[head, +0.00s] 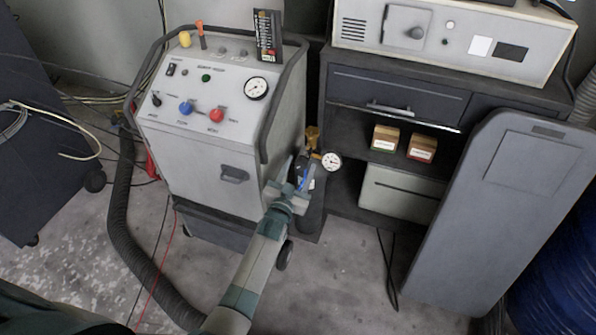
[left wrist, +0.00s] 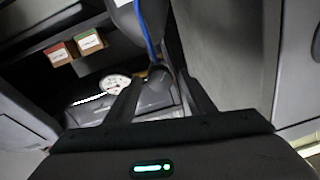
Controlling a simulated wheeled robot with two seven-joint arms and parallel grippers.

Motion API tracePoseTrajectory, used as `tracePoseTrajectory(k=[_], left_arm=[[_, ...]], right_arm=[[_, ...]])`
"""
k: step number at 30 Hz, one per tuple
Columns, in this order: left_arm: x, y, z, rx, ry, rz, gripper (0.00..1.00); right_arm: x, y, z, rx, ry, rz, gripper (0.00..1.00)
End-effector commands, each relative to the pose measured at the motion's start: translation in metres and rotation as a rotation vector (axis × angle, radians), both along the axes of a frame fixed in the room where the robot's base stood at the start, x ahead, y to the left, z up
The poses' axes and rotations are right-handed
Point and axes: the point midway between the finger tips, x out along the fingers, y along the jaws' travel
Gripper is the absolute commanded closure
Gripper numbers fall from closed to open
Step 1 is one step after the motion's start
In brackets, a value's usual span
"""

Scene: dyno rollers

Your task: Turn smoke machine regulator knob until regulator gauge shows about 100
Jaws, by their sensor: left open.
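The smoke machine (head: 205,175) is a light grey cabinet with a sloped control panel. Beside its right side stands a small regulator with a brass fitting (head: 313,136) and a round white regulator gauge (head: 331,161). The gauge also shows in the left wrist view (left wrist: 115,84); its reading is too small to make out. My left gripper (head: 298,168) is open at the regulator, just left of and below the gauge. In the left wrist view my two fingers (left wrist: 160,98) straddle a dark grey rounded part, with a blue hose (left wrist: 147,28) above. I cannot clearly identify the knob or tell whether the fingers touch anything. My right gripper is not in view.
A dark workbench (head: 345,85) stands right of the machine, with two small boxes (head: 385,138) on its shelf. A large grey panel (head: 480,215) stands at the right. A thick black hose (head: 125,225) runs along the floor at the left.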

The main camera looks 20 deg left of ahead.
Motion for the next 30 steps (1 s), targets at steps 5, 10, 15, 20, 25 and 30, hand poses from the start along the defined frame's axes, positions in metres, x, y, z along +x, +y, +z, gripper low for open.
tracePoseTrajectory(k=[5, 10, 15, 20, 25, 30], left_arm=[[-0.004, 0.0, -0.001, 0.0, 0.001, 0.0, 0.51], [-0.019, 0.0, -0.002, 0.0, 0.001, -0.001, 0.51], [-0.043, 0.0, -0.002, 0.0, 0.002, -0.001, 0.51], [-0.073, 0.0, -0.003, 0.001, 0.002, -0.001, 0.51], [-0.105, 0.0, -0.003, 0.001, 0.001, 0.0, 0.51], [-0.136, 0.0, -0.004, 0.0, 0.002, 0.0, 0.51]], right_arm=[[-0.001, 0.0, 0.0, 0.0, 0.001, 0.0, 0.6], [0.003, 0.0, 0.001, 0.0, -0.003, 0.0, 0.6], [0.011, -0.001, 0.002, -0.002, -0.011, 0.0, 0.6], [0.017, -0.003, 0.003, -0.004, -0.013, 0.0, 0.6], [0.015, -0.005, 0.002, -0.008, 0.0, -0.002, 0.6], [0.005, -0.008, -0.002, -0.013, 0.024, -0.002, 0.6]])
